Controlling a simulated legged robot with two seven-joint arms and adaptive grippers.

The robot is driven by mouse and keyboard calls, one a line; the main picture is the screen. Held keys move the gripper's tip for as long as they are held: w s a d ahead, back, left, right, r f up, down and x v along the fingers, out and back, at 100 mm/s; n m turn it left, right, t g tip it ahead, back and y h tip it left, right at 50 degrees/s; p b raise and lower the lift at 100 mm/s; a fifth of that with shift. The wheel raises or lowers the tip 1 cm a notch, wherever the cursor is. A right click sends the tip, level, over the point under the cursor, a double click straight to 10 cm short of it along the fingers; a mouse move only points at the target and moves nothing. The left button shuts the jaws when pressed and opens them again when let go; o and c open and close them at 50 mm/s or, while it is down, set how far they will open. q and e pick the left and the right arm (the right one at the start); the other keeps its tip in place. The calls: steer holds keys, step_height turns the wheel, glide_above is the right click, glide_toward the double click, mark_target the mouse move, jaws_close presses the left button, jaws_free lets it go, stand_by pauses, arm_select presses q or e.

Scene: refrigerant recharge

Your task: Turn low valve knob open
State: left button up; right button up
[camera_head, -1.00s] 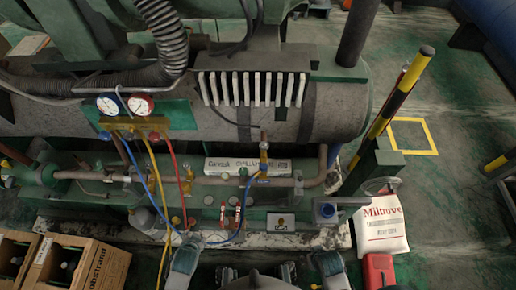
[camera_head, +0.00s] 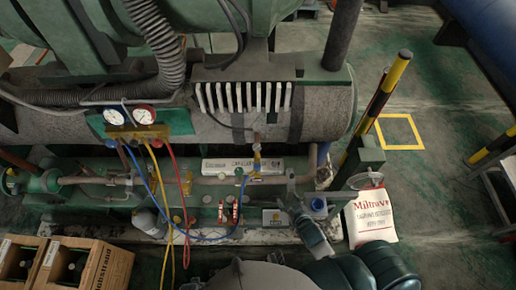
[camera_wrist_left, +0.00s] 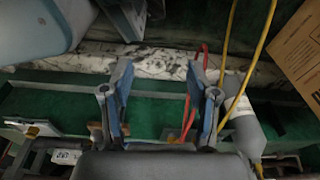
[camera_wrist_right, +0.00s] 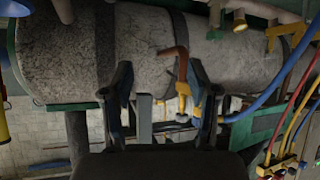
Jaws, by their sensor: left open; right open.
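The manifold (camera_head: 137,131) sits below a blue-rimmed gauge (camera_head: 115,117) and a red-rimmed gauge (camera_head: 143,114) at the left. A small blue knob (camera_head: 110,143) is at the manifold's left end; I cannot tell its setting. Blue, yellow and red hoses hang from the manifold. My right gripper (camera_head: 291,182) is over the machine's lower right part, well right of the manifold. In the right wrist view its fingers (camera_wrist_right: 163,82) are open, with a yellow fitting (camera_wrist_right: 183,88) on a copper pipe beyond them. My left gripper (camera_wrist_left: 163,82) is open and empty, seen only in the left wrist view.
The tank (camera_head: 325,105) and pipework fill the back. A white Miltrove bag (camera_head: 370,215) stands on the floor at the right. A grey cylinder (camera_wrist_left: 243,130) and hanging hoses are near my left gripper.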

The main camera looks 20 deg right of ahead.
step_height(320, 180, up, 6)
steer(key=w+r+t+y+p, duration=0.1)
steer(key=w+t+p, duration=0.1)
steer(key=t+p, duration=0.1)
steer(key=n+t+y+p, duration=0.2)
steer(key=t+y, duration=0.1)
steer(key=y, duration=0.1)
glide_toward(259, 150)
arm_select(q)
steer(key=s+a+f, duration=0.1)
steer(key=s+f, duration=0.1)
steer(key=s, duration=0.5)
steer(key=s+a+f, duration=0.1)
steer(key=s+f, duration=0.2)
steer(key=s, duration=0.4)
steer(key=shift+a+g, duration=0.4)
arm_select(e)
steer(key=x, duration=1)
steer(key=shift+d, duration=0.1)
jaws_close()
